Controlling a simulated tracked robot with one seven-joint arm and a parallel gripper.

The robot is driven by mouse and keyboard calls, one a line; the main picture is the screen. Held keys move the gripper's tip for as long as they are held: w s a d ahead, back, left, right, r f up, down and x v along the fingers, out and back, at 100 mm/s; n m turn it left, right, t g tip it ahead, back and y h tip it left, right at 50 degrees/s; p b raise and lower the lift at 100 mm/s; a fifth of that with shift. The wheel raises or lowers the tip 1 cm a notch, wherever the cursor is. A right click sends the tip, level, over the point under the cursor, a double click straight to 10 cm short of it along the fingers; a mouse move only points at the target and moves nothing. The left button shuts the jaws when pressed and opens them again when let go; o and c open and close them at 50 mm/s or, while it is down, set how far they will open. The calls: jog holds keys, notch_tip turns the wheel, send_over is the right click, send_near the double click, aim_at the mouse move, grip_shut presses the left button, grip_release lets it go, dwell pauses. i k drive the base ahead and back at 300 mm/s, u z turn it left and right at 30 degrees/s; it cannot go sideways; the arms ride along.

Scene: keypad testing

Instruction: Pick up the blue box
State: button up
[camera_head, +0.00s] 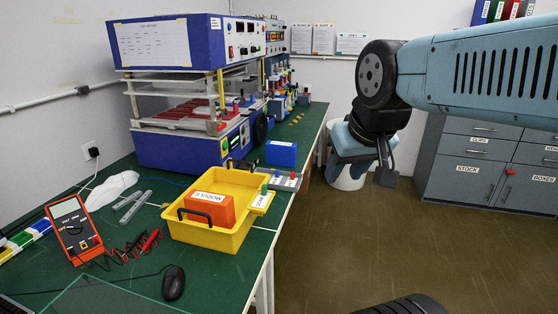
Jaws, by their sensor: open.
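A small blue box (281,153) sits on the green bench top, behind the yellow tray and near the bench's right edge. My gripper (384,162) hangs to the right of the bench, over the floor and well apart from the box. It is open, with nothing seen between its dark fingers. The far side of the gripper is partly hidden by the wrist.
A yellow tray (210,238) holding an orange module (208,208) stands in front of the box. A grey switch block (284,181) is just before it. A large blue test rig (180,150) rises to its left. Grey cabinets (480,160) stand behind my arm.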

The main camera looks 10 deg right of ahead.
aim_at(277, 152)
jog(key=z, duration=0.6)
jog(key=k, duration=0.1)
jog(key=u, duration=0.75)
jog(key=i, duration=0.1)
jog(key=z, duration=2.4)
jog(key=i, duration=2.2)
jog(key=u, duration=3.05)
